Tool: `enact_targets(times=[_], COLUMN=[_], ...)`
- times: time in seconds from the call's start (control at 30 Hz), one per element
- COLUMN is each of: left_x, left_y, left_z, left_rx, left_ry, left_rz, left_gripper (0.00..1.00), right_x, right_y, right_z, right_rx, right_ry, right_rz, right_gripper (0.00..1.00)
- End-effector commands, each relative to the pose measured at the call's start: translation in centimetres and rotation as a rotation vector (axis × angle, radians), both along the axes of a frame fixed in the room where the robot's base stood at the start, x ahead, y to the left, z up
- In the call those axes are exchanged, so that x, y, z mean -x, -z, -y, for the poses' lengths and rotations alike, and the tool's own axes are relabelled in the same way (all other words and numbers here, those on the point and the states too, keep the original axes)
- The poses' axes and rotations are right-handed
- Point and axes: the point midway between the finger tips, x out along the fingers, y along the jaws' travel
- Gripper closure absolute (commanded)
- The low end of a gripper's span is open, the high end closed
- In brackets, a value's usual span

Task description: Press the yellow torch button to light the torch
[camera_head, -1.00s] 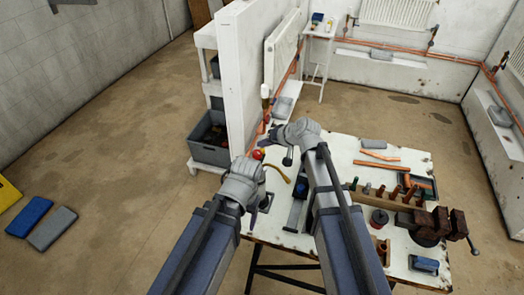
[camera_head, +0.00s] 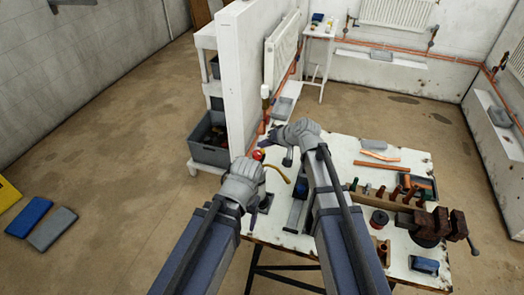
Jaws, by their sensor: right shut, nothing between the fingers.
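A small red and yellow piece (camera_head: 258,154), apparently part of the torch, shows just beyond my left gripper (camera_head: 252,164). A curved yellow tube (camera_head: 278,173) runs to the right from there. My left gripper is at the bench's left edge; its fingers are largely hidden behind its own hand, so its grip is unclear. My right gripper (camera_head: 279,148) is shut and empty, close to the right of the red and yellow piece. Contact between them cannot be told. The yellow button cannot be made out separately.
The white bench (camera_head: 345,150) carries copper pipes (camera_head: 380,165), a wooden rack (camera_head: 385,198), a vice (camera_head: 432,225) and a blue box (camera_head: 424,265). A white partition (camera_head: 243,80) with a radiator (camera_head: 283,50) stands beyond. A grey crate (camera_head: 209,140) is left; open floor lies further left.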

Motion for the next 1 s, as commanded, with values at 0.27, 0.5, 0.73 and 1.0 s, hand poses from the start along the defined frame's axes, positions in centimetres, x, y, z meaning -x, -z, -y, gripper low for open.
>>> enact_targets(times=[0.27, 0.5, 0.73, 1.0], left_x=[0.00, 0.00, 0.00, 0.00], left_y=[0.00, 0.03, 0.75, 0.84], left_z=[0.00, 0.00, 0.00, 0.00], left_rx=[0.000, 0.000, 0.000, 0.000], left_ry=[0.000, 0.000, 0.000, 0.000], left_rz=[0.000, 0.000, 0.000, 0.000], left_gripper=[0.30, 0.30, 0.30, 0.30], right_x=[0.00, 0.00, 0.00, 0.00], right_y=[0.00, 0.03, 0.75, 0.83], right_z=[0.00, 0.01, 0.00, 0.00], right_rx=[0.000, 0.000, 0.000, 0.000], right_ry=[0.000, 0.000, 0.000, 0.000], right_rz=[0.000, 0.000, 0.000, 0.000], right_gripper=[1.00, 1.00, 1.00, 1.00])
